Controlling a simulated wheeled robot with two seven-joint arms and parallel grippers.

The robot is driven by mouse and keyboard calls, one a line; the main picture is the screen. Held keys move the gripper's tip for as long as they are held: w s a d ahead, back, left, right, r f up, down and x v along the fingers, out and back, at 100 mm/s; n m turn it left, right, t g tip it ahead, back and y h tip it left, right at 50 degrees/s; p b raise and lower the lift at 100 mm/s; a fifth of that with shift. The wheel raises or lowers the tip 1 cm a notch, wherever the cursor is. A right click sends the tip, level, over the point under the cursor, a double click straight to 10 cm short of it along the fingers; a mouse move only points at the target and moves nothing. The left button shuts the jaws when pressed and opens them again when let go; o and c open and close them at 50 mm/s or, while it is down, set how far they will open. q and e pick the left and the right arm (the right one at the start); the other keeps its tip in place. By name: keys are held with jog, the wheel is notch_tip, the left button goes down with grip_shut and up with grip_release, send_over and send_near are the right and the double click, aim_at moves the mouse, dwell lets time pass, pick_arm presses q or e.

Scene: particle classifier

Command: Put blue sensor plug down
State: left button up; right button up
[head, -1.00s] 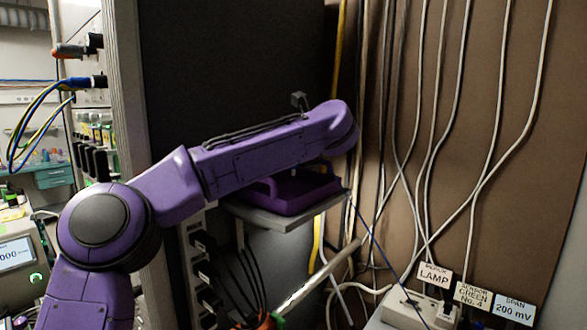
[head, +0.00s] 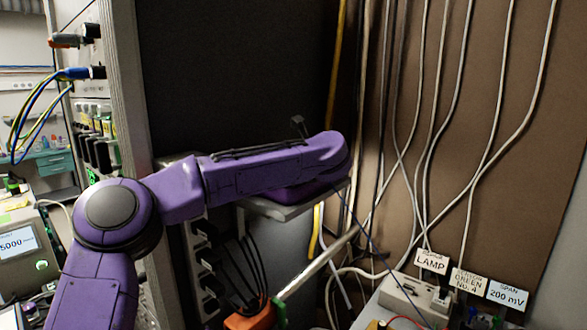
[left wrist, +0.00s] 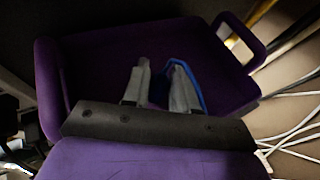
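My left arm reaches in from the left and ends over a purple tray (head: 285,194) on a grey shelf. The arm hides its gripper and most of the tray in the head view. In the left wrist view my left gripper (left wrist: 159,64) is low over the floor of the tray (left wrist: 95,65), its grey fingers apart with a gap between them. A blue loop (left wrist: 196,82), apparently the blue sensor plug's cable, curves around the right finger. The plug's body cannot be made out. A thin blue cable (head: 372,243) runs from the tray down to the right. My right gripper is not in view.
The shelf (head: 290,211) juts from a dark panel. Pale cables hang down the brown wall at right. A white socket box (head: 410,297) with labels sits lower right. An orange object (head: 248,318) is at the bottom. The tray has a handle (left wrist: 240,38).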

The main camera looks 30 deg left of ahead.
pick_arm(q)
jog(key=o, duration=0.3)
jog(key=shift+r, duration=0.1)
jog(key=shift+r+p, duration=0.35)
jog(key=shift+p, duration=0.1)
jog(key=shift+s+d+r+b, duration=0.2)
jog(key=shift+s+d+b, duration=0.6)
jog(key=shift+d+b, duration=0.35)
jog(key=b+v, duration=0.2)
jog(key=v, duration=0.7)
jog(key=shift+r+b, duration=0.3)
jog(key=shift+b, duration=0.05)
